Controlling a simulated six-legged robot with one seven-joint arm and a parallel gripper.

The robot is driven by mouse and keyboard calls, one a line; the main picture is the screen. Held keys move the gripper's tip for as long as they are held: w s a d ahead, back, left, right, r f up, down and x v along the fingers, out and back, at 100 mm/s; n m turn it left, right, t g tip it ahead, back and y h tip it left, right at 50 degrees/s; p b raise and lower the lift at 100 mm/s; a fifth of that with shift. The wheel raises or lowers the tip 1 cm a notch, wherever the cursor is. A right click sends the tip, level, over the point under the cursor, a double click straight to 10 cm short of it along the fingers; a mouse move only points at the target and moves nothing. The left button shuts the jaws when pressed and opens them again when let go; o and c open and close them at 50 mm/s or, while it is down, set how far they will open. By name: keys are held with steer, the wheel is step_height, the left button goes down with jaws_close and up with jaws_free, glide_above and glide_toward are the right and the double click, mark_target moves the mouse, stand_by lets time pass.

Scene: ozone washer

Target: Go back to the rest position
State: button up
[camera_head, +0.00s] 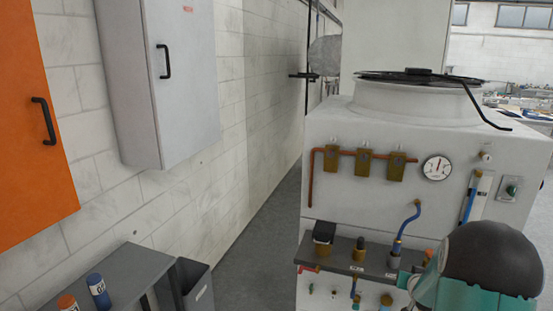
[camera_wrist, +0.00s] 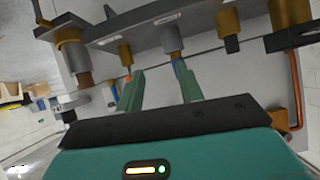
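The washer (camera_head: 400,215) is a white machine on the right in the head view, with a round dark lid (camera_head: 420,77) on top. Its front carries copper piping with brass valves (camera_head: 363,163), a round gauge (camera_head: 437,167) and a dark shelf (camera_head: 345,258) of fittings. My gripper (camera_wrist: 159,80) shows in the wrist view with its two green fingers apart and nothing visibly held between them. Fittings and the shelf (camera_wrist: 135,22) lie beyond the fingers. In the head view my arm covers the machine's lower right, and the fingers cannot be made out clearly.
An orange cabinet (camera_head: 30,130) and a grey cabinet (camera_head: 185,75) hang on the left wall. Below are a grey table (camera_head: 130,270) with orange and blue cylinders (camera_head: 98,290) and a dark bin (camera_head: 195,285). Clear floor (camera_head: 255,250) runs between wall and washer.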

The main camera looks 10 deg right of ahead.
steer(key=s+a+r+n+g+y, duration=0.1)
steer(key=s+a+r+n, duration=0.15)
steer(key=a+r, duration=0.7)
steer(key=s+a+r+n+g+y, duration=0.1)
steer(key=s+a+r, duration=0.45)
steer(key=a, duration=0.75)
steer(key=s+a+r+n+g+y, duration=0.1)
steer(key=s+a+r, duration=0.1)
steer(key=s+a, duration=0.6)
steer(key=s+a+r+n+g+y, duration=0.1)
steer(key=s+a+r+n+y, duration=0.1)
steer(key=s+a, duration=0.6)
steer(key=s+r, duration=0.1)
steer(key=s, duration=0.1)
steer(key=shift+s+a+g+y, duration=0.3)
steer(key=shift+s+g, duration=0.05)
steer(key=shift+g, duration=0.05)
steer(key=shift+w+d+r, duration=0.1)
stand_by(1.2)
